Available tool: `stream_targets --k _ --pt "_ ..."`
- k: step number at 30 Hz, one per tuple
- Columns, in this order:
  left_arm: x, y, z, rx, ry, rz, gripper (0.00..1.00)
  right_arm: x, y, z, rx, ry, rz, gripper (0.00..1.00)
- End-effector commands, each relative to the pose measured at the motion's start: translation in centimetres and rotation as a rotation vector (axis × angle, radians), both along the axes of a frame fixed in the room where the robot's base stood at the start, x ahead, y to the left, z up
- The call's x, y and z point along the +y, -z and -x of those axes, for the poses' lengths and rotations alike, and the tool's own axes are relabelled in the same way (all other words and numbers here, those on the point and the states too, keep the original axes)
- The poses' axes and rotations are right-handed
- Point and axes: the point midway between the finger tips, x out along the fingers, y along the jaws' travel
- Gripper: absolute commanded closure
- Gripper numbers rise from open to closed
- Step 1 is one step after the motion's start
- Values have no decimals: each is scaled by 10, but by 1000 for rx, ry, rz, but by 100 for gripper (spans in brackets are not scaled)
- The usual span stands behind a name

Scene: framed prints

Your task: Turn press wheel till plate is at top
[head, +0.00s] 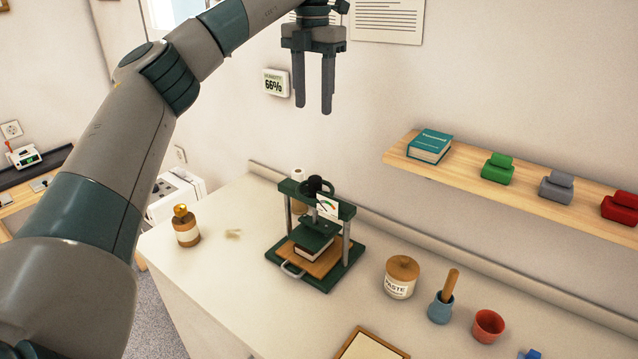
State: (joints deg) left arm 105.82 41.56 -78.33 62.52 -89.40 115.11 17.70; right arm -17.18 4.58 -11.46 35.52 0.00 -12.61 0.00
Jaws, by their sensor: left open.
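The green press (345,246) stands on the white table, towards the back. Its dark wheel (317,187) sits on top of the crossbar, beside a small gauge with a coloured dial. The green plate (314,238) is low between the posts, above a book (312,251) on a wooden board. I cannot tell whether the plate touches the book. My left gripper (313,108) is open and empty, high above the press, with its fingers pointing down. It touches nothing. My right gripper is not in view.
A brown bottle (187,226) stands left of the press. A paste jar (401,277), a blue pot with a wooden handle (441,306) and a terracotta cup (487,326) stand to its right. A wall shelf (480,180) holds a teal book and coloured blocks.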

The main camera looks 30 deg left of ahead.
Motion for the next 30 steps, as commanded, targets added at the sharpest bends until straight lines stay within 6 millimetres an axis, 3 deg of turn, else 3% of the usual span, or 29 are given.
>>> stream_targets --k 1,6,20,30 --pt "1 13 0 0 -1 -1 54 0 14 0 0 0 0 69" --pt "1 22 1 -1 -2 -1 54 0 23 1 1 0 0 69" --pt "0 23 0 0 -1 0 54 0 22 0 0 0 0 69" --pt "0 46 0 2 0 0 54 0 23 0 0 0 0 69"
